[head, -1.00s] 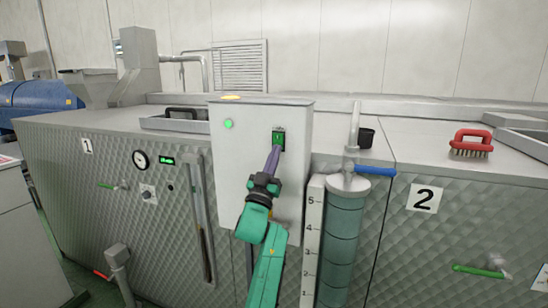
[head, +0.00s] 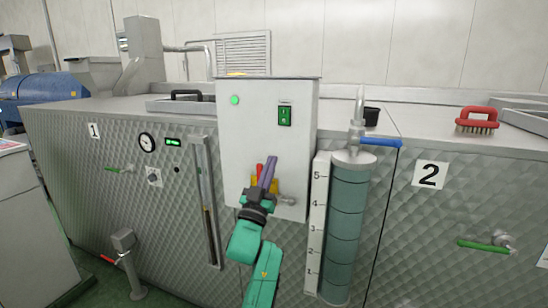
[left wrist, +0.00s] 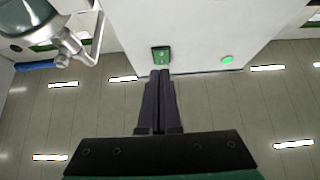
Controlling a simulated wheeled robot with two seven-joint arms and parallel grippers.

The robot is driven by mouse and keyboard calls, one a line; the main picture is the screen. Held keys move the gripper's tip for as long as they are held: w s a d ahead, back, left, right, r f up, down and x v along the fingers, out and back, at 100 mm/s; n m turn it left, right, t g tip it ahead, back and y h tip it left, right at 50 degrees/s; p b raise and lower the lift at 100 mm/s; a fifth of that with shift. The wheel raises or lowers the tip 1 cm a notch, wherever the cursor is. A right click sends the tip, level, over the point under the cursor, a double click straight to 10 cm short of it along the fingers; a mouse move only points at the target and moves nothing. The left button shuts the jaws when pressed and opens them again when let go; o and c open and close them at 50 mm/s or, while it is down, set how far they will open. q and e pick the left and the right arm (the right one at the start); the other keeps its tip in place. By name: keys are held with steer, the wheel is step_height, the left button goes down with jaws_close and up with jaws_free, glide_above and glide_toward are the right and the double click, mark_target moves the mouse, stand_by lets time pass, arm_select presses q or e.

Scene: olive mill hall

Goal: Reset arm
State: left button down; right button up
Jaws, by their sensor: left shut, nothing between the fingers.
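My left gripper (head: 268,172) is in front of the lower part of a white control box (head: 256,135), below its green switch (head: 285,116). Its purple fingers are shut with nothing between them, and they point upward. In the left wrist view the closed fingers (left wrist: 160,78) show in the middle, with the green switch (left wrist: 160,55) just beyond their tips in the picture. Red and yellow parts (head: 257,180) show behind the fingers on the box front and are partly hidden. My right gripper is not in view.
A glass cylinder (head: 343,230) with a blue-handled valve (head: 378,142) stands right of the box. A green lamp (head: 234,99) glows on the box. A red brush (head: 477,119) lies on the right counter. A floor pipe with a red handle (head: 114,259) stands at lower left.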

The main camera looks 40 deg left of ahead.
arm_select(q)
steer(key=shift+s+d+f, duration=0.15)
steer(key=shift+s+d, duration=0.15)
steer(key=shift+s, duration=0.5)
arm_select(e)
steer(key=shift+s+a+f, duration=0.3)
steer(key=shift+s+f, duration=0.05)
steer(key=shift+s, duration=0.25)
